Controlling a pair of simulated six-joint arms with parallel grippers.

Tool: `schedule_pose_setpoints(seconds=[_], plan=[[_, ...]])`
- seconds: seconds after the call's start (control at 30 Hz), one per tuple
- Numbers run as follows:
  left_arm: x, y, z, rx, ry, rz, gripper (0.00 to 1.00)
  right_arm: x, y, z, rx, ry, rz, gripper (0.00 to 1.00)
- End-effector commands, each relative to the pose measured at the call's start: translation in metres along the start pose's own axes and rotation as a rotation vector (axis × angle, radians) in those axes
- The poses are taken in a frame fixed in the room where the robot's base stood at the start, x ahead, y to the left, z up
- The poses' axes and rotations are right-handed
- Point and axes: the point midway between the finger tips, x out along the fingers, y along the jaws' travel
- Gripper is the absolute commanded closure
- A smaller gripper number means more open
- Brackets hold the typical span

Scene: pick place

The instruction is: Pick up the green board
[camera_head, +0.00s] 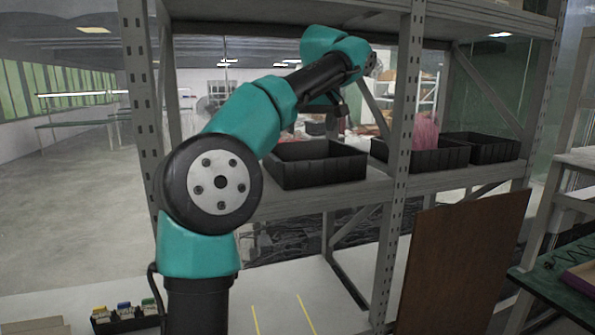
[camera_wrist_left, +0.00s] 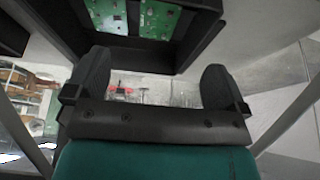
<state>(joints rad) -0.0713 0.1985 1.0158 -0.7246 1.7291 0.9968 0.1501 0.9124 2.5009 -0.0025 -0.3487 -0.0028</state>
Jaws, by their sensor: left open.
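Two green boards show at the top of the left wrist view, one on the left (camera_wrist_left: 110,15) and one on the right (camera_wrist_left: 159,18). They lie inside a black bin (camera_wrist_left: 135,58), whose wall separates them from my fingers. My left gripper (camera_wrist_left: 154,82) is open, its two fingers spread wide with nothing between them. In the head view, my left arm reaches to the shelf, with the gripper end (camera_head: 338,112) above a black bin (camera_head: 318,172). The boards are hidden there by the bin walls. My right gripper is in neither view.
The bin stands on a grey metal shelf (camera_head: 400,187) with a post (camera_head: 404,120) to its right. Other black bins (camera_head: 481,149) stand farther right, one with a pink thing (camera_head: 426,134). A brown panel (camera_head: 462,262) leans below. A small black tray (camera_head: 125,321) is bottom left.

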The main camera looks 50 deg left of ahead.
Motion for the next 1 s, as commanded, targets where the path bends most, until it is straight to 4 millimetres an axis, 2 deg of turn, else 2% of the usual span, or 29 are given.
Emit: schedule_pose_setpoints(seconds=[0.5,0.67,1.0], plan=[[0.086,-0.001,0.0,0.0,-0.001,-0.003,0.0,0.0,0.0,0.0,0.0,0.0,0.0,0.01],[0.098,0.0,0.0,0.0,0.0,0.0,0.0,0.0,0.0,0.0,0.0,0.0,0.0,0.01],[0.099,0.0,0.0,0.0,0.0,0.0,0.0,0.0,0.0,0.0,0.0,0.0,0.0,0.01]])
